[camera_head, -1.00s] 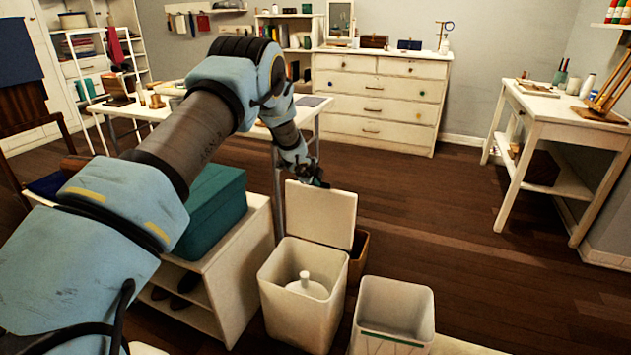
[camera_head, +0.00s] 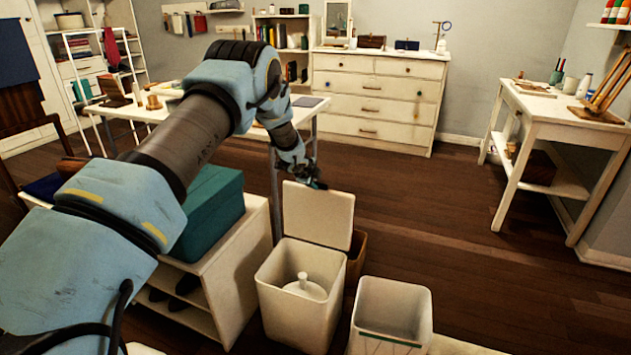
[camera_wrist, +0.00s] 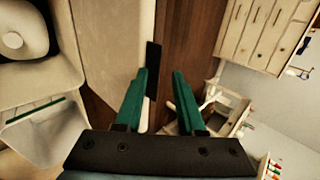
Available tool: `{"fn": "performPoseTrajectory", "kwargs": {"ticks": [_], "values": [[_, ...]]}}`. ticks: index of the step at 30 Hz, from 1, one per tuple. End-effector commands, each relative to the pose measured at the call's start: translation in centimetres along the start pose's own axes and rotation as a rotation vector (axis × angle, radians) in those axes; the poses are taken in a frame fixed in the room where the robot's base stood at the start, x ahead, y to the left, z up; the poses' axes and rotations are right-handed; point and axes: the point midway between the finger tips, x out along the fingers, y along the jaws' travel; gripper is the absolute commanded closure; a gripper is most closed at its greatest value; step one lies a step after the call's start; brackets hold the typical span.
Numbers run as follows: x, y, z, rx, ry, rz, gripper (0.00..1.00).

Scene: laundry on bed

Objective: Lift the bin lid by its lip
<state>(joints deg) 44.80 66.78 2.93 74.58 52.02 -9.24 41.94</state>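The bin (camera_head: 272,290) is a pale, open, square container with a white rounded object inside. Its lid (camera_head: 318,215) stands upright at the bin's back edge. In the wrist view the lid (camera_wrist: 108,60) is a pale panel left of my fingers. My gripper (camera_head: 318,184) is at the lid's top edge. In the wrist view my gripper (camera_wrist: 162,72) has its two green fingers apart, with floor visible between them. The left finger is close beside the lid's edge, where a dark strip (camera_wrist: 154,57) shows. I cannot tell whether this strip is the lip or whether anything touches.
A second open pale bin (camera_head: 393,300) stands right of the first. A brown box (camera_head: 356,255) is behind the lid. A white shelf unit (camera_head: 235,265) with a teal box (camera_head: 210,215) on it stands left.

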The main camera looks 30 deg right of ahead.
Motion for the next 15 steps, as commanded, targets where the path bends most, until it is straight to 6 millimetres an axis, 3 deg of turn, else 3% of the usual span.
{"fn": "performPoseTrajectory", "kwargs": {"ticks": [8,15], "values": [[-1.0,-0.1,-0.1,0.003,0.001,-0.001,0.64],[-5.1,-0.1,-0.1,0.001,0.0,-0.002,0.64]]}}
